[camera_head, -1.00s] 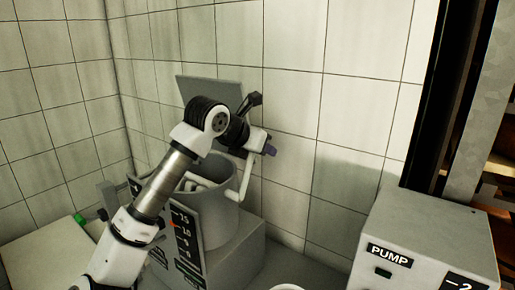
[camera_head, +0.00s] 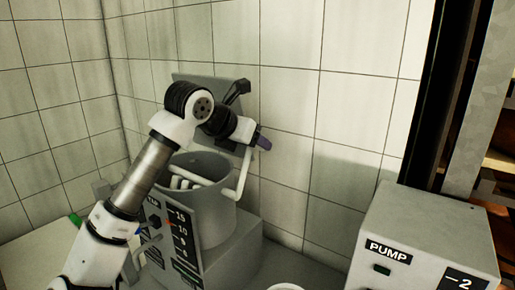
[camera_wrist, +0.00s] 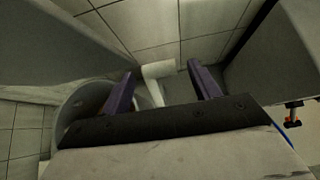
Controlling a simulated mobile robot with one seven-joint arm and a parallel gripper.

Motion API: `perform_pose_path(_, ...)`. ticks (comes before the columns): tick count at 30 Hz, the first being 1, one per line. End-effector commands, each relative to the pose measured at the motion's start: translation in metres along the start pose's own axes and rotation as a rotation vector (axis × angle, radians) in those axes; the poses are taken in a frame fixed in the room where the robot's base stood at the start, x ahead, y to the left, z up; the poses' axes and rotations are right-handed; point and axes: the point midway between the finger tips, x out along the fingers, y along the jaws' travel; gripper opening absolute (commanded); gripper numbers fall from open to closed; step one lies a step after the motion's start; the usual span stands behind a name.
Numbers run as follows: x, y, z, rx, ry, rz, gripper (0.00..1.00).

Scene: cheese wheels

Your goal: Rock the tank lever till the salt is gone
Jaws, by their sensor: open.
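The grey round tank (camera_head: 212,222) stands on a grey block in the head view, with white bars (camera_head: 185,182) inside its open top. A thin white bent lever (camera_head: 243,178) rises along the tank's right side. Its upper end is close to my gripper (camera_head: 263,141), whose purple fingertips show there. In the wrist view, the open fingers of my gripper (camera_wrist: 163,85) stand on either side of the lever's white grip (camera_wrist: 159,69), which lies just beyond the fingertips, apart from both fingers. I cannot make out any salt.
A dark panel (camera_head: 184,240) with a number scale and a small red mark is on the tank's front. A grey lid-like plate (camera_head: 205,80) stands behind my arm. A grey box labelled PUMP (camera_head: 425,235) is at the right. Tiled wall (camera_head: 300,110) closes the back.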

Motion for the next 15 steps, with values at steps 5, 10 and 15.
perform_pose_path(5,-0.042,0.000,-0.002,0.002,-0.001,0.004,0.62)
perform_pose_path(10,-0.074,-0.001,-0.001,0.002,0.000,0.001,0.62)
perform_pose_path(15,-0.092,-0.002,0.000,0.002,0.000,-0.001,0.62)
